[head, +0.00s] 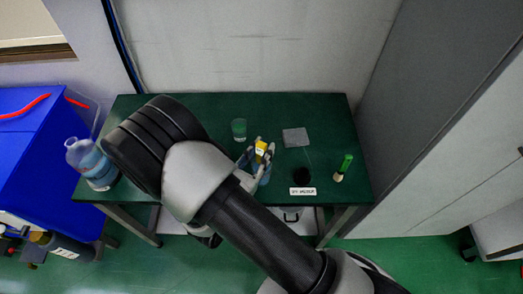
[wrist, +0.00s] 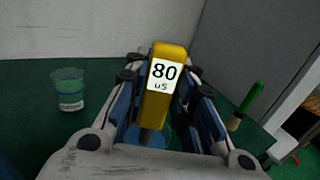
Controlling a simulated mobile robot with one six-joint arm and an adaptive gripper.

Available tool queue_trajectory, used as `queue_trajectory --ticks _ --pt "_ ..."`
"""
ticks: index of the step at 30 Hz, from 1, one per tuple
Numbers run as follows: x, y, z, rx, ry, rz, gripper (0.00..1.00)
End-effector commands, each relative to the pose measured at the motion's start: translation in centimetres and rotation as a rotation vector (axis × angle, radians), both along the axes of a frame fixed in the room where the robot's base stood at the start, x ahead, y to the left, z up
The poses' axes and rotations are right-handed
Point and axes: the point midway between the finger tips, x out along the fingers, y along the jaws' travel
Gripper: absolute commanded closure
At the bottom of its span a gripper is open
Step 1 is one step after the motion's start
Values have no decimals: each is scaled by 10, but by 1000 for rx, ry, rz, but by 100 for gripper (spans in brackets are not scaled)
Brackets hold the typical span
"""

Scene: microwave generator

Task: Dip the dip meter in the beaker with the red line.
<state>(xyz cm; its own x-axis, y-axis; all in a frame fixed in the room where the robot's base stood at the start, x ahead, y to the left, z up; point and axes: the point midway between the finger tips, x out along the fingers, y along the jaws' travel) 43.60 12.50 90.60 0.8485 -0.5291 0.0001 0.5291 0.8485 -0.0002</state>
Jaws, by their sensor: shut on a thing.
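The yellow dip meter (wrist: 155,110) has a white display reading "80 uS". My gripper (wrist: 162,88) is shut on it and holds it roughly upright; it also shows in the head view (head: 258,150). A bluish beaker (wrist: 130,137) lies below the meter, mostly hidden by my gripper. The meter's lower end appears over or inside this beaker, but I cannot tell which. A second clear beaker (head: 239,129) with green-looking contents stands further back and left; it also shows in the wrist view (wrist: 68,90). I cannot make out a red line on either beaker.
The green table (head: 210,105) also holds a grey square pad (head: 296,137), a black round thing (head: 302,175), a white label (head: 303,191) and a green-handled item (head: 343,166). A large flask (head: 92,165) stands at the left edge. Walls stand behind and right.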

Motion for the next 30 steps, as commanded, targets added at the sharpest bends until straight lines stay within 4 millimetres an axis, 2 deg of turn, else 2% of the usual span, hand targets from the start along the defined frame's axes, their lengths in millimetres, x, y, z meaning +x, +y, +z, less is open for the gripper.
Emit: queue_trajectory --ticks 16,30 --pt "0 0 4 0 0 0 100" --pt "0 0 41 1 -1 0 100"
